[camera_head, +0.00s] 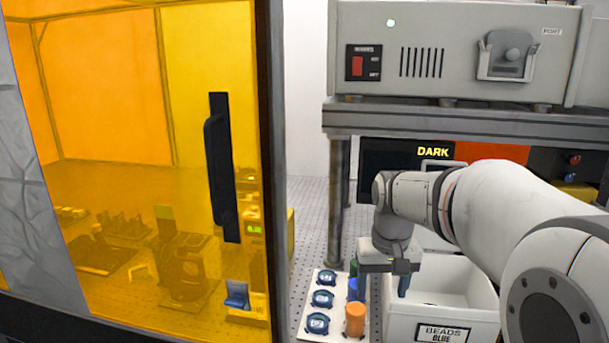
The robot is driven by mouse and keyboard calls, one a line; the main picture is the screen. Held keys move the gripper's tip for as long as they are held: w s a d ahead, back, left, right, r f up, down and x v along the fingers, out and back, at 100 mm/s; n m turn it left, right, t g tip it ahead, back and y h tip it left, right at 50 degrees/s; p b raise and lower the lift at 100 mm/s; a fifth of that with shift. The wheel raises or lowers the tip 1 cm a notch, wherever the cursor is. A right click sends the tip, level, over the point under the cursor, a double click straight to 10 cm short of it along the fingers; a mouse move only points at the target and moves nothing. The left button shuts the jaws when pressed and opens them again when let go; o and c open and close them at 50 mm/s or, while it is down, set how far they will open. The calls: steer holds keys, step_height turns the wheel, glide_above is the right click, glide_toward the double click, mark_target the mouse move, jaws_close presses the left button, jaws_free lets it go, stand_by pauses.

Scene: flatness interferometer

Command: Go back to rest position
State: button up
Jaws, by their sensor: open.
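My gripper (386,282) hangs at the end of my white and grey arm, which reaches in from the right. It points down near the left edge of a white bin (430,305) labelled "BEADS BLUE". Its fingers are spread, one on the bin side and one toward the coloured cylinders. I see nothing held between them. The fingertips are small here, and the arm hides part of the bin and what lies behind it.
A white board (297,335) left of the bin bears several blue round pieces (322,299), an orange cylinder (355,319), and blue and green ones. An amber enclosure door (200,80) with a black handle (218,165) stands left. A grey instrument (440,50) sits on a shelf above.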

steer(key=s+f+t, duration=0.1)
steer(key=s+f, duration=0.1)
steer(key=s, duration=0.6)
steer(key=s+f+t, duration=0.1)
steer(key=s+f, duration=0.1)
steer(key=s, duration=0.7)
steer(key=shift+s+f, duration=0.15)
steer(key=shift+f, duration=0.2)
